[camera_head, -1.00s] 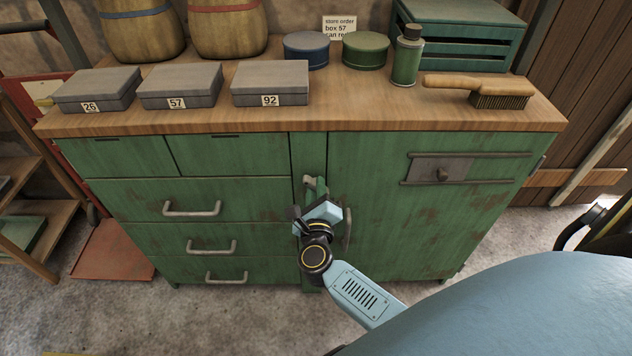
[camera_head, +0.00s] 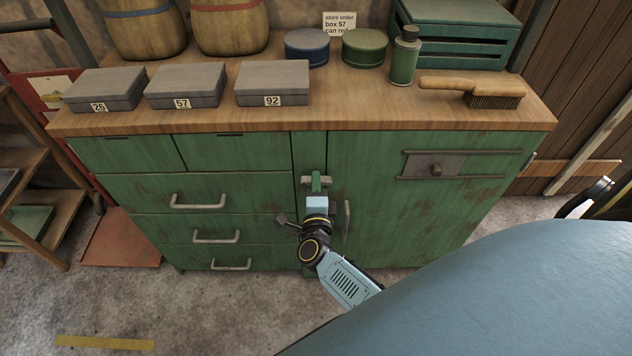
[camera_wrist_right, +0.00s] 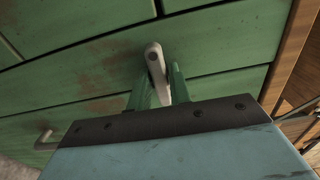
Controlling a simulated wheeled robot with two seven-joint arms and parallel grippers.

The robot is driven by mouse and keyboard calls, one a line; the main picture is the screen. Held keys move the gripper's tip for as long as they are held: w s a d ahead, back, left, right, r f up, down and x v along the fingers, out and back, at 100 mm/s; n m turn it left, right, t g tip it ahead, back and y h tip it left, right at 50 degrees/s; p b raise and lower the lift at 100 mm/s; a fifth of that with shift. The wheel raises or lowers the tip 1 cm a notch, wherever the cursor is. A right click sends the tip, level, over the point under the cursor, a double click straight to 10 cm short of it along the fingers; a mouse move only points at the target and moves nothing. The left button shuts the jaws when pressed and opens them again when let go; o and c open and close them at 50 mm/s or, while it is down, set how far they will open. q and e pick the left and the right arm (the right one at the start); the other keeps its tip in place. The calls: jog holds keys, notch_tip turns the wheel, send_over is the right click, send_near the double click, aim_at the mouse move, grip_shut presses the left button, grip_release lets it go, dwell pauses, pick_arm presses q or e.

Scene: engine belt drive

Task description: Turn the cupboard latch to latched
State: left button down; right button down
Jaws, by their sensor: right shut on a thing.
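The cupboard latch (camera_head: 306,181) is a small grey lever on the green strip between the drawers and the cupboard door (camera_head: 400,225). It lies about level across the strip in the head view. My right gripper (camera_head: 317,183) is shut on it, its green fingers crossing the lever. In the right wrist view the latch (camera_wrist_right: 153,55) stands between the two fingers of my right gripper (camera_wrist_right: 160,84), its rounded end reaching past them. The fingers hide part of the lever. My left gripper is not in view.
Drawers with grey handles (camera_head: 198,201) lie left of the latch. The door's vertical handle (camera_head: 347,218) is close to the right of my gripper. Boxes (camera_head: 272,84), tins (camera_head: 365,46) and a brush (camera_head: 470,88) stand on the wooden top, above the gripper.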

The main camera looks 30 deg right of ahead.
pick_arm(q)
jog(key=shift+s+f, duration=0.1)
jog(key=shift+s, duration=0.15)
pick_arm(e)
jog(key=c, duration=1.4)
grip_release()
jog(key=shift+s, duration=0.1)
